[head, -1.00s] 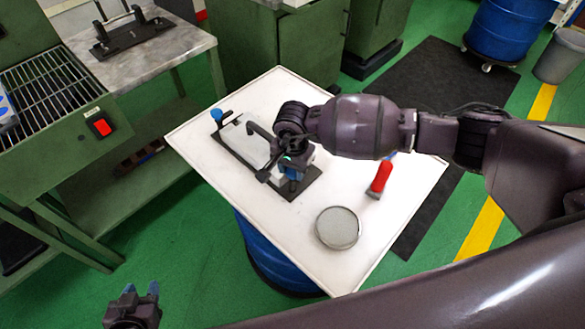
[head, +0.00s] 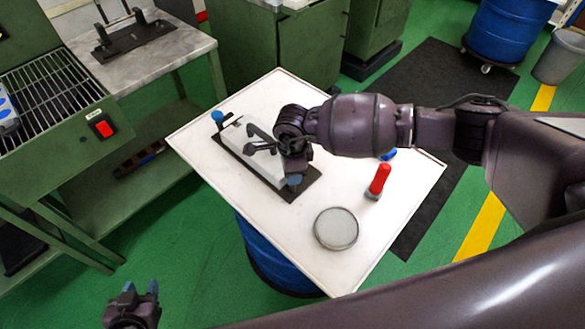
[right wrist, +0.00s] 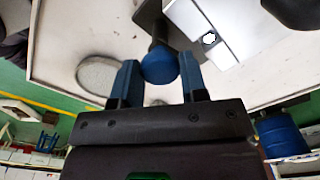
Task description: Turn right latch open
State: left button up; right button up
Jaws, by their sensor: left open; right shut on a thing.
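The mould (head: 241,139) is a pale metal block on a black base plate (head: 228,149) on the white table. One blue latch knob (head: 217,116) shows at its far left end. The right latch's blue knob (right wrist: 160,66) sits between the blue fingers of my right gripper (right wrist: 160,80) in the right wrist view. In the head view that gripper (head: 294,178) is at the mould's near right end, where my wrist partly hides the latch. It is shut on the knob. My left gripper (head: 137,290) is open and empty, low at the left, away from the table.
A round grey-lidded dish (head: 336,229) and a red-handled tool (head: 379,180) stand on the white tabletop (head: 300,255), right of the mould. A green machine with a red switch (head: 103,126) and a marble bench (head: 170,50) are at the left.

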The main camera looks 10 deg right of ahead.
jog(key=shift+m, duration=0.8)
jog(key=o, duration=0.9)
notch_tip(320, 180, up, 11)
jog(key=shift+f, duration=0.1)
dwell(0.5)
